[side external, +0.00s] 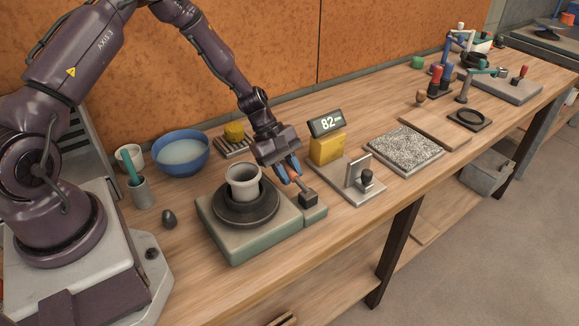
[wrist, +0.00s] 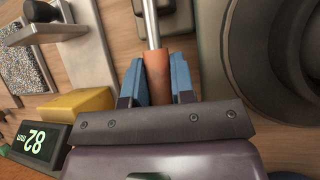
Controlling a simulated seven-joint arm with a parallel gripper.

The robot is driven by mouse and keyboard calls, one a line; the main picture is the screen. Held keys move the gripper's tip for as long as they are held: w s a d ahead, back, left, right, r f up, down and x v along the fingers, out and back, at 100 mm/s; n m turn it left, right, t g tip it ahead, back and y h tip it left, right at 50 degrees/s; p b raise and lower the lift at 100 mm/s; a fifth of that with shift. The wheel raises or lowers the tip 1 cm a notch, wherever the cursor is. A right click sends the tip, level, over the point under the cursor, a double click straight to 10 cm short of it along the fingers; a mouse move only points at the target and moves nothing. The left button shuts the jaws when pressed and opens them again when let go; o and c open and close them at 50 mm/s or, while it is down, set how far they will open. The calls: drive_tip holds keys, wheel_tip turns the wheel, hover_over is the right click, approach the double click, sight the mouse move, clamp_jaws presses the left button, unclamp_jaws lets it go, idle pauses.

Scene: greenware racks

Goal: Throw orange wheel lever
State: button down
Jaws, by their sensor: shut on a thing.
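The wheel lever is a metal rod with an orange grip (wrist: 157,72). In the side external view it rises at a tilt from a dark block (side external: 308,198) on the pale green wheel base (side external: 240,246). My gripper (side external: 288,170) has its blue fingers shut on the orange grip; the wrist view shows a finger on each side of it (wrist: 158,82). The bare rod (wrist: 151,22) runs out past the fingers. A dark round wheel (side external: 246,215) beside the lever carries a pale pot (side external: 243,180), which stands upright.
Right of my gripper stand a yellow block (side external: 327,148) with a display reading 82 (side external: 325,123) and a metal bracket plate (side external: 357,171). A speckled slab (side external: 404,148) lies farther right. A blue bowl (side external: 181,153) stands behind the wheel. The front bench edge is clear.

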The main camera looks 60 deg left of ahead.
drive_tip(key=shift+f+h, duration=0.35)
drive_tip(key=shift+h, duration=0.25)
drive_tip(key=shift+w, duration=0.1)
drive_tip(key=c, duration=1)
unclamp_jaws()
drive_tip(key=shift+f, duration=0.1)
drive_tip(key=shift+o, duration=0.2)
